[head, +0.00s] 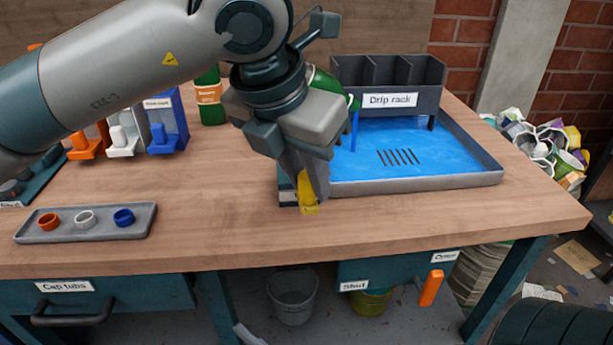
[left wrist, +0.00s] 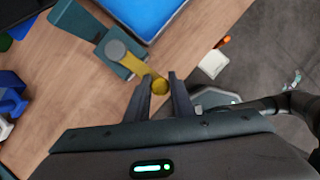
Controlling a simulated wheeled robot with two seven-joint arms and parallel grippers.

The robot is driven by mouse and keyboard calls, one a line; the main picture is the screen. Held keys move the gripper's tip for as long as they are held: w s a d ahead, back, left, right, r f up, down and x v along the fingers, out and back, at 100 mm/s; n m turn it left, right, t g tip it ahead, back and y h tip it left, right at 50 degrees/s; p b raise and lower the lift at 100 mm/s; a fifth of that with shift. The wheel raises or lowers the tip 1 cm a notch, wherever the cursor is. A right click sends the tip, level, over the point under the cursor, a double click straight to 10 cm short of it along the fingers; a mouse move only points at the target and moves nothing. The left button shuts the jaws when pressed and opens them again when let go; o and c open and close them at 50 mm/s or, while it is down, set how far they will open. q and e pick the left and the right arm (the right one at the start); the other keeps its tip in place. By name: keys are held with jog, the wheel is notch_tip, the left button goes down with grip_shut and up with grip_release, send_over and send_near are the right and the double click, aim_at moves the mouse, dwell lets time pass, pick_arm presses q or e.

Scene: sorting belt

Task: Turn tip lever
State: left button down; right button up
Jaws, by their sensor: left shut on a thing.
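The yellow tip lever (head: 308,192) stands beside the near left corner of the blue-floored drip tray (head: 420,182). In the left wrist view the lever (left wrist: 133,64) runs from a round grey pivot (left wrist: 115,49) on a teal mount (left wrist: 122,66) to a round yellow knob (left wrist: 160,87). My left gripper (head: 308,200) reaches down from above, and its fingers are shut on the knob end of the lever. In the left wrist view the knob sits between the fingertips. In the head view my gripper hides much of the lever and mount. My right gripper is not in view.
The drip rack (head: 390,84) stands at the back of the tray. A grey tray (head: 70,232) with three small rings lies at the left front. Orange, white and blue holders (head: 170,125) and a green bottle (head: 210,105) stand behind it. The front middle of the bench is clear.

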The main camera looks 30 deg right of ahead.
pick_arm(q)
jog(key=c, duration=1.5)
grip_release()
jog(key=shift+c, duration=0.2)
jog(key=shift+r, duration=0.15)
jog(key=shift+s+a+r, duration=0.1)
jog(key=shift+a+r, duration=0.15)
jog(key=shift+r, duration=0.3)
jog(key=p+v, duration=0.2)
jog(key=v, duration=1.4)
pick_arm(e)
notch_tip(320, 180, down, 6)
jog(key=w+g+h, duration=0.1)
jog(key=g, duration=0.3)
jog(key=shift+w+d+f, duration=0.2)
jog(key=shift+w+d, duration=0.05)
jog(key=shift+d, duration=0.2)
pick_arm(q)
jog(key=shift+s+f, duration=0.15)
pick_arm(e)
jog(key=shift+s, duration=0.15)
